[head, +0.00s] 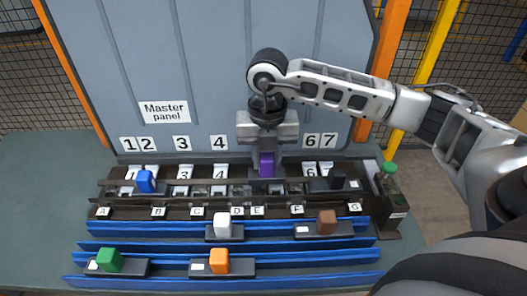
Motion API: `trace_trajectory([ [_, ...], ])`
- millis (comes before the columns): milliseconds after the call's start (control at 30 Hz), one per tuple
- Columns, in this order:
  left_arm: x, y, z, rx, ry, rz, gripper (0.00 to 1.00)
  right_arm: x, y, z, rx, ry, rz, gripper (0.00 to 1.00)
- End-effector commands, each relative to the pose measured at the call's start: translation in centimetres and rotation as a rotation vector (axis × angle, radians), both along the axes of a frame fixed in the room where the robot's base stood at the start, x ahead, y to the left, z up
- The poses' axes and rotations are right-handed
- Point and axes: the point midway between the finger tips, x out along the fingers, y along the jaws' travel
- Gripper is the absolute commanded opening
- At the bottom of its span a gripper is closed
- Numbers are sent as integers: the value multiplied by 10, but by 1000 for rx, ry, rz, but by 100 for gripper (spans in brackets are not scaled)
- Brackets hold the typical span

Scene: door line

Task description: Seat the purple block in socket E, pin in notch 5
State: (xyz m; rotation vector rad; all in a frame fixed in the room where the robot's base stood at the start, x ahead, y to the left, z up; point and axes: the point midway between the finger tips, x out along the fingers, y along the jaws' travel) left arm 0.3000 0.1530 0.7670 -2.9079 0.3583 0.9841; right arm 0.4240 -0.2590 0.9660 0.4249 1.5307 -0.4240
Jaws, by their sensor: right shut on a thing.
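The purple block (267,163) is held upright in my right gripper (267,150), which points down with its jaws shut on it. The block is over the socket row, behind label E (257,211) and left of label F (297,209). The gripper hides the number 5 on the panel, and notch 5 and the block's pin cannot be made out. I cannot tell whether the block's underside touches the row. My left gripper is not in view.
A blue block (146,181) and a black block (338,177) stand in the socket row. White (222,224), brown (326,222), green (109,260) and orange (218,260) blocks sit on the blue front rails. The Master panel (165,111) rises behind. A green-topped dark box (392,205) stands right.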

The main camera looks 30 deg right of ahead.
Motion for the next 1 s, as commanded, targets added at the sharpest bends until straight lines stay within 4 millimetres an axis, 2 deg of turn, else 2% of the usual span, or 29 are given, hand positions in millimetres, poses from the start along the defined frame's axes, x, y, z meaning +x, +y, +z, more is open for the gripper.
trace_trajectory([
  [267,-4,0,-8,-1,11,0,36,0,0,-7,0,-1,-12,0],
  [1000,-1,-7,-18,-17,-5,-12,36,0,0,-47,0,-1,-9,0],
])
